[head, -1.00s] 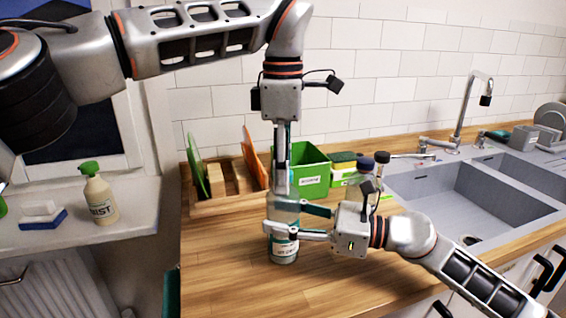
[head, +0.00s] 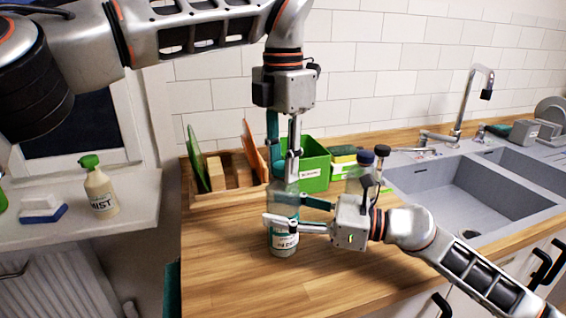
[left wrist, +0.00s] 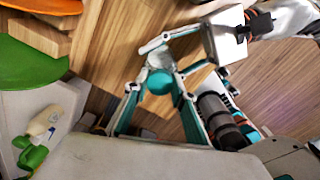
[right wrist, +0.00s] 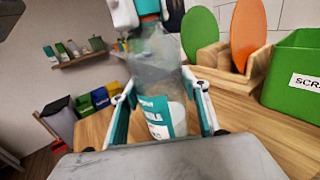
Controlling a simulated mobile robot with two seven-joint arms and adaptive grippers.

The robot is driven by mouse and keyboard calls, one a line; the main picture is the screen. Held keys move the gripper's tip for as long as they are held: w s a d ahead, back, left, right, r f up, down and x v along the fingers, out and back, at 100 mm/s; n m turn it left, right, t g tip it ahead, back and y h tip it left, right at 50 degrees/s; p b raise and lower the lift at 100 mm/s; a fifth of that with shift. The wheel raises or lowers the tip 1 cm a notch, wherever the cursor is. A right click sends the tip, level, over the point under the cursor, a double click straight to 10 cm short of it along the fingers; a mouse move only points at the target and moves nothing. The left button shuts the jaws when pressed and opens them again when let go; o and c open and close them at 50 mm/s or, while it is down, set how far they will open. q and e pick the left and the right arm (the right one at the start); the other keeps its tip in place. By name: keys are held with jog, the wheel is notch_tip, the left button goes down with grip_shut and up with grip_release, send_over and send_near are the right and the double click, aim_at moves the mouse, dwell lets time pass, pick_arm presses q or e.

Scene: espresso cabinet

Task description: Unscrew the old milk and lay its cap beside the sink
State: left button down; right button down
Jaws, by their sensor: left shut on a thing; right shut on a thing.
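The old milk (head: 284,238), a clear bottle with a white and teal label, stands upright on the wooden counter; it fills the middle of the right wrist view (right wrist: 150,75). My right gripper (head: 284,213) is shut around its body from the right. My left gripper (head: 284,175) points straight down from above and is shut at the bottle's top. In the left wrist view a round teal cap (left wrist: 158,82) shows between the left fingers. Whether the cap is still seated on the neck cannot be told.
Behind the bottle stand a wooden rack (head: 230,200) with boards and a green bin (head: 313,172). Dark-capped bottles (head: 366,160) stand by the sink. The front counter is clear.

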pick_arm(q)
jog(key=n, duration=0.4)
dwell(0.9)
jog(key=c, duration=1.6)
grip_release()
jog(key=shift+c, duration=0.2)
jog(key=shift+r, duration=0.15)
